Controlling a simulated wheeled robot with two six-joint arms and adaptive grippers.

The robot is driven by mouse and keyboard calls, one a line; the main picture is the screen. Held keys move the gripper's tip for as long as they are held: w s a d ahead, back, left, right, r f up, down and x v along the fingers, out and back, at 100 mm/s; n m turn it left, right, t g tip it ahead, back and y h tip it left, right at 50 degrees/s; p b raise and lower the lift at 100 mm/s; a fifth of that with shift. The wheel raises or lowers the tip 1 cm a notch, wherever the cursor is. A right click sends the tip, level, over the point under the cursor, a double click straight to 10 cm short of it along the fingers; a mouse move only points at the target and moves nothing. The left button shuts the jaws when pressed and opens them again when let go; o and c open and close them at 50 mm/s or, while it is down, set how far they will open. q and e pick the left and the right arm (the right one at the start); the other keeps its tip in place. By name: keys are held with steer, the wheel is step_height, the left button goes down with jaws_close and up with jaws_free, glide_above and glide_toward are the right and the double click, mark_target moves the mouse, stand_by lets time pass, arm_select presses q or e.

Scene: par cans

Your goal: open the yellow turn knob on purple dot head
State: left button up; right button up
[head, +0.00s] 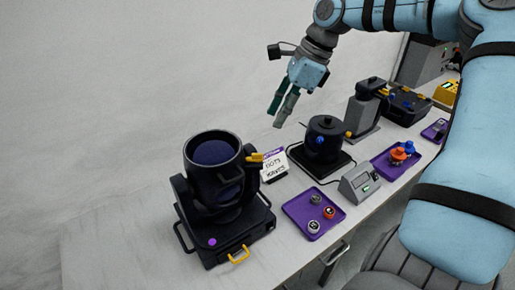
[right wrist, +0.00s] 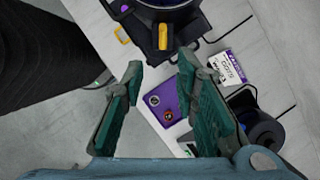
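The purple dot head is a black moving-head light (head: 212,200) at the front left of the table, its round lens tilted up. A purple dot (head: 212,242) marks its base. Its yellow turn knob (head: 254,157) sticks out from the right side of the head; in the right wrist view the knob (right wrist: 163,36) shows at the top, beyond the fingertips. My right gripper (head: 277,117) is above and behind the knob, apart from it. In the right wrist view the gripper (right wrist: 161,68) is open with nothing between its green fingers. My left gripper is not in view.
Purple trays (head: 301,227) with small parts and a grey box (head: 359,184) lie to the right. A yellow handle (head: 239,256) is on the base front.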

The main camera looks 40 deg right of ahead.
mark_target(256, 154)
steer(key=x, duration=1.2)
steer(key=shift+w+f, duration=0.25)
steer(key=shift+w, duration=0.05)
steer(key=shift+c, duration=0.4)
